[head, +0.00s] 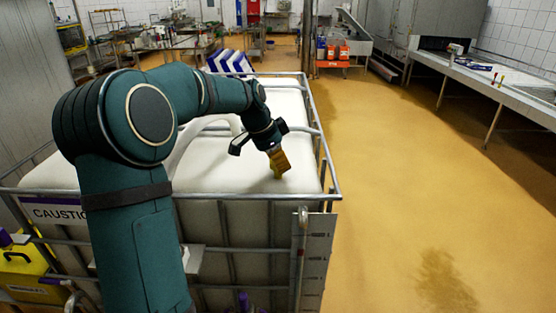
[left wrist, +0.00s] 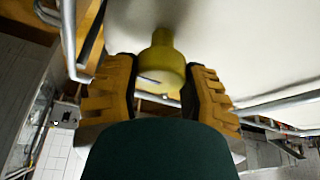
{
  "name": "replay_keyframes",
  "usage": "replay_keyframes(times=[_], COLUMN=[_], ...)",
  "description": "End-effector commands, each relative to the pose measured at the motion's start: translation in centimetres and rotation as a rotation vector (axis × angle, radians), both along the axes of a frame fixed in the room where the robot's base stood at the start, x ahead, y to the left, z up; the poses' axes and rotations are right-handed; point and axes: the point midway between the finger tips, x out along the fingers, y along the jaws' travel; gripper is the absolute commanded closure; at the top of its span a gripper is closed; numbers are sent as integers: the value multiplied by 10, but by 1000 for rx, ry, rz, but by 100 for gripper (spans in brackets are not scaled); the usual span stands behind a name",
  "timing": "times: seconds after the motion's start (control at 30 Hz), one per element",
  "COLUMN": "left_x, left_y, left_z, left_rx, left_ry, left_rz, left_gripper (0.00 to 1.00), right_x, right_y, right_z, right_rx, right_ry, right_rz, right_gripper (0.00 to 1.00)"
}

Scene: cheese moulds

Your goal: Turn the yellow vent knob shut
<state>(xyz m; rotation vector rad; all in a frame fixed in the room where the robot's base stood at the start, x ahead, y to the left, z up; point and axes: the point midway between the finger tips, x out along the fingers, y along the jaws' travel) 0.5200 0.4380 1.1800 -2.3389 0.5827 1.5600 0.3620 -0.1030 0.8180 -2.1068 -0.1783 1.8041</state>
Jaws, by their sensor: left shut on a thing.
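In the head view, my left gripper (head: 278,168) is low over the right part of the white tank top (head: 235,178). There the fingers hide the knob. My right gripper is in neither view.
A metal cage rail (head: 262,196) runs around the tank, close to the gripper. A "CAUSTIC" label (head: 55,212) and a yellow container (head: 22,268) are at the left. A white and blue striped object (head: 229,62) stands behind the tank. The floor (head: 420,180) to the right is open.

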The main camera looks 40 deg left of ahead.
Motion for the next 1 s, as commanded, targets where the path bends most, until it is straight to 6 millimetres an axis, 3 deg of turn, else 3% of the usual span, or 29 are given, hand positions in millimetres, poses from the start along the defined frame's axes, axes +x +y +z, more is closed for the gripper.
replay_keyframes(times=[0.37,0.4,0.5,0.83,1.0], left_x=[-1,-1,-1,-1,-6], left_y=[-2,-2,-1,0,4], left_z=[-3,-3,-3,1,17], left_rx=[-4,-4,-4,-1,1], left_ry=[9,9,8,2,-1], left_rz=[-8,-8,-7,-4,-3], left_gripper=[90,48,20,20,20], right_x=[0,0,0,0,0], right_y=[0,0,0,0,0], right_z=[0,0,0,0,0], right_rx=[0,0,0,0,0], right_ry=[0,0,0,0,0], right_rz=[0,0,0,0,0], right_gripper=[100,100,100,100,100])
